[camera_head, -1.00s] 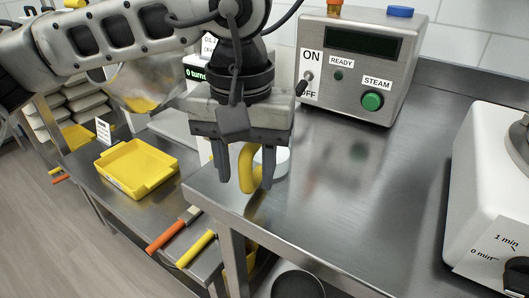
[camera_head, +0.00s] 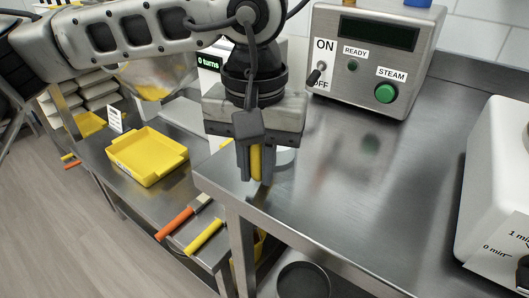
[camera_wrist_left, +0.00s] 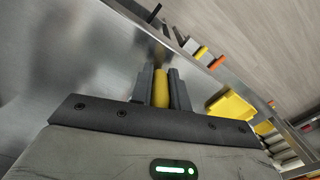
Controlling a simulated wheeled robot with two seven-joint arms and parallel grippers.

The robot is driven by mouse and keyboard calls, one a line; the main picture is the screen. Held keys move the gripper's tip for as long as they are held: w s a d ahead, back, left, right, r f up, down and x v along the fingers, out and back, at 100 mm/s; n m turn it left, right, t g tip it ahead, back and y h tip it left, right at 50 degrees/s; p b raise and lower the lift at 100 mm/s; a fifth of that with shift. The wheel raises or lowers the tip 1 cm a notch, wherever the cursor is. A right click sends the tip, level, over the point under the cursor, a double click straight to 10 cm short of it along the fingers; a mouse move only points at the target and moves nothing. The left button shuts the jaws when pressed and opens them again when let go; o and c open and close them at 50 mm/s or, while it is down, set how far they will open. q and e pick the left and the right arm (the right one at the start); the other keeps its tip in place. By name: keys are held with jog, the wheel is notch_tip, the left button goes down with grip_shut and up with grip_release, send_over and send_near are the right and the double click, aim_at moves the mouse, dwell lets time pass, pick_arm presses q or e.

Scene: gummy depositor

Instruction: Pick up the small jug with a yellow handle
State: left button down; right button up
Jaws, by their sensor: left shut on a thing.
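The small jug (camera_head: 284,157) stands on the steel counter near its left corner, mostly hidden behind my left gripper; a bit of its pale body shows. Its yellow handle (camera_head: 256,163) is between the fingers of my left gripper (camera_head: 256,170). The fingers are shut on the handle from above. The left wrist view also shows the yellow handle (camera_wrist_left: 160,88) with a dark finger close on each side. My right gripper is not in view.
A control box (camera_head: 372,60) with an ON/OFF switch and green STEAM button stands behind. A white machine (camera_head: 492,185) is at the right. A yellow tray (camera_head: 147,158) and tools with orange (camera_head: 174,224) and yellow (camera_head: 204,236) handles lie lower left. The counter's middle is clear.

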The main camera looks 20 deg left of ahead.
pick_arm(q)
jog(key=shift+r, duration=0.65)
jog(key=s+d+r, duration=0.5)
jog(key=s+r, duration=0.6)
jog(key=s, duration=0.2)
jog(key=shift+r+p, duration=0.3)
jog(key=shift+p, duration=0.15)
